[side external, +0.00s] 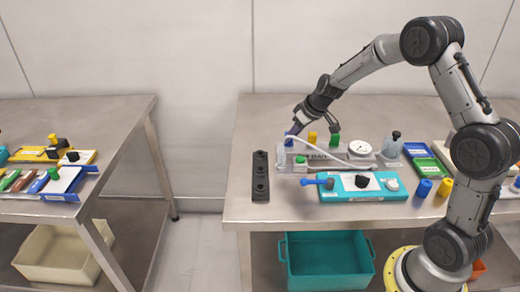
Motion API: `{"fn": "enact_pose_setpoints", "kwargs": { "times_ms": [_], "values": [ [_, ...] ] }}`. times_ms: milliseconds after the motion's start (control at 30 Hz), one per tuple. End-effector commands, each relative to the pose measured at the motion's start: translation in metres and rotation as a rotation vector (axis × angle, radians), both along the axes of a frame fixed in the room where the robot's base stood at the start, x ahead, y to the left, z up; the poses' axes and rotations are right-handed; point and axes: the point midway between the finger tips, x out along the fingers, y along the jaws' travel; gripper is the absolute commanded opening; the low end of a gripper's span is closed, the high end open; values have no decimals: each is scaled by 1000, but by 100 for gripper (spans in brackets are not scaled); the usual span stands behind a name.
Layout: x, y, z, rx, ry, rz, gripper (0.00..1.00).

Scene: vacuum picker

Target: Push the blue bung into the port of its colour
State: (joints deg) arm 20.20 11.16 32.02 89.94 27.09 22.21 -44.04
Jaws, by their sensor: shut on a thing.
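My gripper (297,128) points down and to the left over the left end of a grey block (345,155) on the table. It is shut on the blue bung (289,138), which shows as a small blue patch just below the fingers. A yellow bung (312,138) and a green bung (334,140) stand upright on the block to the right of it. The blue port is hidden or too small to make out, so I cannot tell whether the bung touches it.
A clear jar (281,158) and a pale hose (325,152) are close below my gripper. The table's back left is clear.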

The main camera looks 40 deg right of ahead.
Motion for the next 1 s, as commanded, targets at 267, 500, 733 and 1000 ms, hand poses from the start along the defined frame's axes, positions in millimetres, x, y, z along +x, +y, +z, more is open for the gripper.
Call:
{"fn": "enact_pose_setpoints", "kwargs": {
  "times_ms": [267, 500, 733, 1000],
  "values": [
    [0, 0, -3, 0, -1, -1, 46],
    [0, 0, -3, 0, -1, -1, 72],
    [0, 0, -1, 0, -1, 0, 72],
    [-9, 0, 15, 0, -2, -1, 72]
  ]
}}
